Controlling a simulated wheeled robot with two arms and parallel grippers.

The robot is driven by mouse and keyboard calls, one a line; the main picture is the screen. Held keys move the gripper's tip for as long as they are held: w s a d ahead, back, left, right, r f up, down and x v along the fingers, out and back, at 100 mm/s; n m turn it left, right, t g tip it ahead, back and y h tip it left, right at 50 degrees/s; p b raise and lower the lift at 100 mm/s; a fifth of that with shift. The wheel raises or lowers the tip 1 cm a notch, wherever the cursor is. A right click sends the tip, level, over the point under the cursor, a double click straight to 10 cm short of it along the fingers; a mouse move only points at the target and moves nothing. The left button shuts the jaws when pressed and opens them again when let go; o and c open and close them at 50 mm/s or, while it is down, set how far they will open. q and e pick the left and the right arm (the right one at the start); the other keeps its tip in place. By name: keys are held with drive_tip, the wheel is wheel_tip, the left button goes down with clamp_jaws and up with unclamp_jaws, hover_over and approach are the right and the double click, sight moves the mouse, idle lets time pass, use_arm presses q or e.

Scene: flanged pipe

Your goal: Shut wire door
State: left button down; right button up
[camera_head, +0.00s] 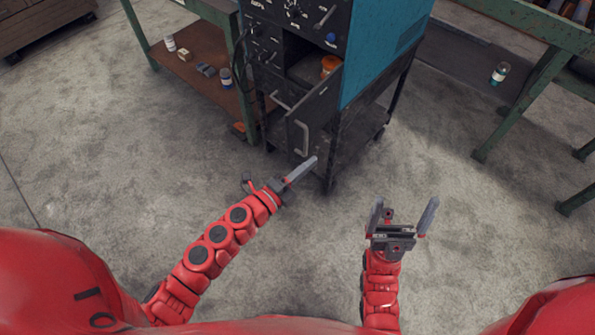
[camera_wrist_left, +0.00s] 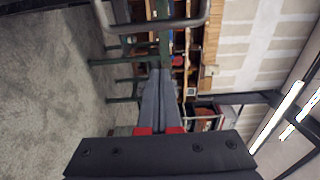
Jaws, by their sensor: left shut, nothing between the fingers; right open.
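The wire door (camera_head: 318,108) is a dark panel with a metal handle (camera_head: 301,138), on the front of a black and blue machine (camera_head: 380,45). It stands open, and the compartment behind it shows an orange-brown spool (camera_head: 330,65). My left gripper (camera_head: 315,160) is shut and empty, just in front of and below the door, near the handle. In the left wrist view, its closed fingers (camera_wrist_left: 161,72) point toward a curved metal bar (camera_wrist_left: 155,27), apparently the handle; contact cannot be told. My right gripper (camera_head: 403,212) is open and empty, lower right, away from the door.
A green-framed bench with a brown lower shelf (camera_head: 190,75) holding small items stands left of the machine. Another green table (camera_head: 540,75) stands at right, with a small jar (camera_head: 500,73) near it. The concrete floor (camera_head: 440,150) between is clear.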

sight(305, 150)
use_arm(q)
drive_tip(key=w, duration=0.3)
drive_tip(key=w+p, duration=0.1)
drive_tip(key=w, duration=0.1)
drive_tip(key=shift+a, duration=0.4)
drive_tip(key=shift+a, duration=0.1)
